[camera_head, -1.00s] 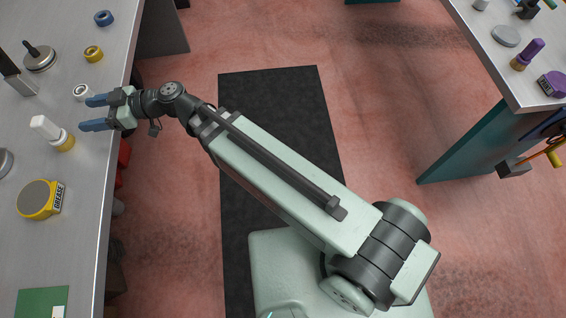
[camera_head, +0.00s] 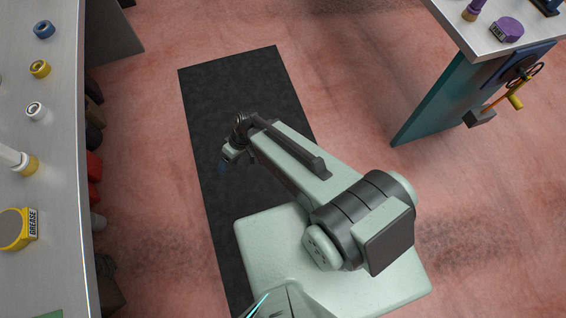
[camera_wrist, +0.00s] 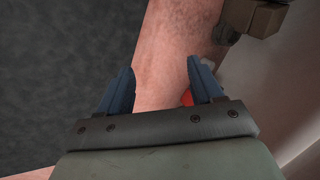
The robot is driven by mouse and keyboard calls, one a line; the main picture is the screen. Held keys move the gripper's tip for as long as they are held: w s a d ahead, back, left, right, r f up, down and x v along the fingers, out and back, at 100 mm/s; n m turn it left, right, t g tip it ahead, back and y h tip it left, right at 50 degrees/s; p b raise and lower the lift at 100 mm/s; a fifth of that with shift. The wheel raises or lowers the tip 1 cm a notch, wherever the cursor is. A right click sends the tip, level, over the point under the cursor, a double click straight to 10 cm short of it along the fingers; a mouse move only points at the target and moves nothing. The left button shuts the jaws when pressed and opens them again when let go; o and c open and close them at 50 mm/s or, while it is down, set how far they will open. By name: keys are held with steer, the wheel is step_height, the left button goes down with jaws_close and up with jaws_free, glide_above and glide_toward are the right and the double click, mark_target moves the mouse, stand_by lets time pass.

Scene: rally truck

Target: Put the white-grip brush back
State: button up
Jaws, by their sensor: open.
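The white-grip brush (camera_head: 12,157) stands on the left bench at the left edge of the head view, partly cut off, with a yellow part (camera_head: 28,166) at its right end. My gripper (camera_head: 224,166) is away from it to the right, over the black floor mat and clear of the bench. In the wrist view my gripper's two blue fingers (camera_wrist: 158,72) are apart with nothing between them but the floor beyond.
A right bench (camera_head: 477,45) holds a purple tin (camera_head: 507,30). The black mat (camera_head: 205,105) is clear.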

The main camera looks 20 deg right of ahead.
steer(key=s+d+f+m+g+h, duration=0.2)
steer(key=s+d+f, duration=0.3)
steer(key=s+d, duration=0.4)
steer(key=s+d+f+m+g+h, duration=0.2)
steer(key=s+d, duration=0.6)
steer(key=d, duration=0.4)
step_height(320, 180, down, 3)
steer(key=shift+s+f+m+g+h, duration=0.1)
steer(key=shift+s+m+g+h, duration=0.3)
steer(key=shift+m+h, duration=0.6)
